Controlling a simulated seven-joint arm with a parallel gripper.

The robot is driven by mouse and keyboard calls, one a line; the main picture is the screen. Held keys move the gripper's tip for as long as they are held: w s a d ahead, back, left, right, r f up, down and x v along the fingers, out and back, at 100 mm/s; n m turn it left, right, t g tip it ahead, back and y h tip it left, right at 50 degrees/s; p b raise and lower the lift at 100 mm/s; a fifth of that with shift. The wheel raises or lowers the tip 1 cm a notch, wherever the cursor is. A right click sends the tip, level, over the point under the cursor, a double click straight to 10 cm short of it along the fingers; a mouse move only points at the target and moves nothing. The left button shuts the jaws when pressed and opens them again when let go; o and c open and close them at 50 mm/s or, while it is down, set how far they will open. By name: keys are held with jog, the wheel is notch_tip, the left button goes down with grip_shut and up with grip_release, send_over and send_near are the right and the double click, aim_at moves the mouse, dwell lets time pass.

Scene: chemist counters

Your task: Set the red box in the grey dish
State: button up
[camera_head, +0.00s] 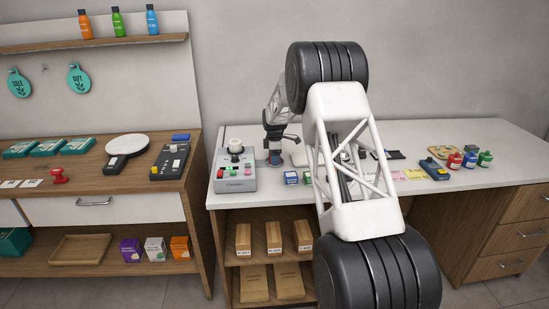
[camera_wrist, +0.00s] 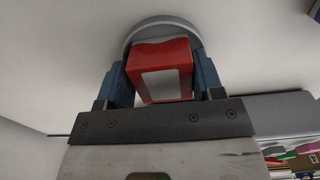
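The red box (camera_wrist: 161,72), with a pale label on its near face, is between the two blue fingers of my gripper (camera_wrist: 162,80) in the wrist view. The fingers press close to both its sides. The round grey dish (camera_wrist: 158,22) shows behind and around the far end of the box. The box overlaps the dish in this view; I cannot tell whether it touches the dish's floor. In the head view my gripper (camera_head: 275,157) points down at the white counter, right of the grey control device. The box and dish are mostly hidden there.
The grey control device (camera_head: 236,168) stands close left of my gripper. Small blue boxes (camera_head: 291,178) stand just right and in front. My arm hides the middle.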

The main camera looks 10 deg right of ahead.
jog(key=shift+s+f, duration=0.25)
jog(key=shift+f, duration=0.25)
jog(key=shift+s+f, duration=0.25)
jog(key=shift+f, duration=0.25)
jog(key=shift+r, duration=0.1)
jog(key=shift+c, duration=0.2)
jog(key=shift+o, duration=0.2)
notch_tip(320, 180, up, 14)
jog(key=shift+w, duration=0.3)
jog(key=shift+r, duration=0.15)
